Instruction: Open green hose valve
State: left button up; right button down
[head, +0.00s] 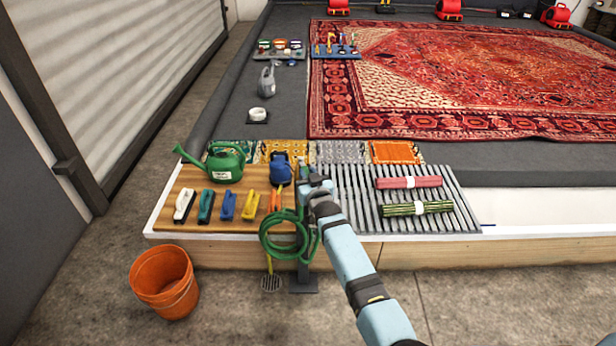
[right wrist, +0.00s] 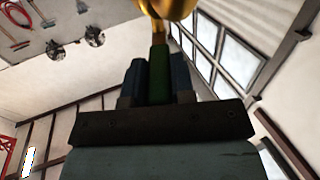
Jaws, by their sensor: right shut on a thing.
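The green hose (head: 268,240) hangs in coils on a dark post at the front edge of the wooden deck. My right gripper (head: 304,178) is at the top of this post, and the arm hides most of the valve in the head view. In the right wrist view my right gripper (right wrist: 159,92) is shut on the green valve handle (right wrist: 160,68), which sits between the two dark fingers. The brass valve body (right wrist: 170,7) shows just beyond the handle. How far the handle is turned cannot be told. My left gripper is not in view.
Left of the post are a green watering can (head: 226,162), a blue jug (head: 280,168) and several brushes (head: 228,205) on the board. Right is a slatted rack (head: 350,200) with two rolled rugs (head: 416,209). An orange bucket (head: 164,282) stands on the floor.

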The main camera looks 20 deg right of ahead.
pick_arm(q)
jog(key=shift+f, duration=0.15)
pick_arm(e)
jog(key=c, duration=1)
grip_release()
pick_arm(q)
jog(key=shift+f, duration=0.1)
pick_arm(e)
jog(key=shift+o, duration=0.2)
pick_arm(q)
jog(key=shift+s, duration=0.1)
